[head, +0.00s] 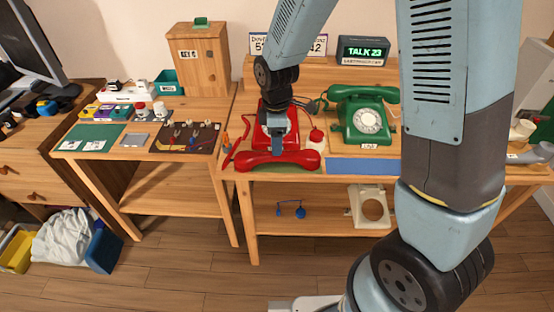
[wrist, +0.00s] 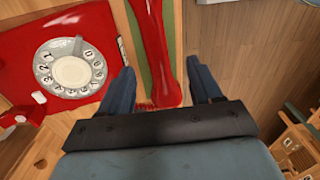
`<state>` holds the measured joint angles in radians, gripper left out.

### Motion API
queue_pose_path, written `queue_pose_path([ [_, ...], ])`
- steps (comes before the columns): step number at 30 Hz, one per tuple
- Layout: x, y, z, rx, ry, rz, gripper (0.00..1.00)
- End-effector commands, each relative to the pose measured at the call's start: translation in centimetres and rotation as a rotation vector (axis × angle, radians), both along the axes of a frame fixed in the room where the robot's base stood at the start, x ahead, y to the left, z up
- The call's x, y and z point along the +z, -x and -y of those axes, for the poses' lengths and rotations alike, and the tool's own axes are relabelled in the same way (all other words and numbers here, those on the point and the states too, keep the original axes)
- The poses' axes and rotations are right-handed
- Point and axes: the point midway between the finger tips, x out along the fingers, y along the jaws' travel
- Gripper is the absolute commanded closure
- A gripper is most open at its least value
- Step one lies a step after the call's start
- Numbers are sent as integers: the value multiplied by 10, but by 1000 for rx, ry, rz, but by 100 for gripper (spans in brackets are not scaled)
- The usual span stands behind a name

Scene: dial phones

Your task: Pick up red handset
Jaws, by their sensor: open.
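The red handset (head: 278,160) lies along the front edge of the table in the head view, in front of the red dial phone (head: 290,120). My gripper (head: 277,150) is above the handset's middle, pointing down. In the wrist view my gripper (wrist: 162,88) is open, with its two blue fingers apart and the red handset (wrist: 158,50) between them. The red phone's body and white dial (wrist: 70,68) show to the left of the fingers. My gripper hides part of the handset's near end in the wrist view.
A green dial phone (head: 362,115) with its handset on stands to the right on the same table. A blue mat (head: 362,166) lies along the front edge. The lower shelf holds a pale phone shell (head: 370,207).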

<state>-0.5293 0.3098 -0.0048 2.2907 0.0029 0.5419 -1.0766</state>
Motion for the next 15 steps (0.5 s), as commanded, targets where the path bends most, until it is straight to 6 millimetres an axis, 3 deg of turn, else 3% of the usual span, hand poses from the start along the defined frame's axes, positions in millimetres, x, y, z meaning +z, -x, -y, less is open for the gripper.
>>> queue_pose_path([
  [15, -44, -3, 2, 0, 2, -2, 36],
])
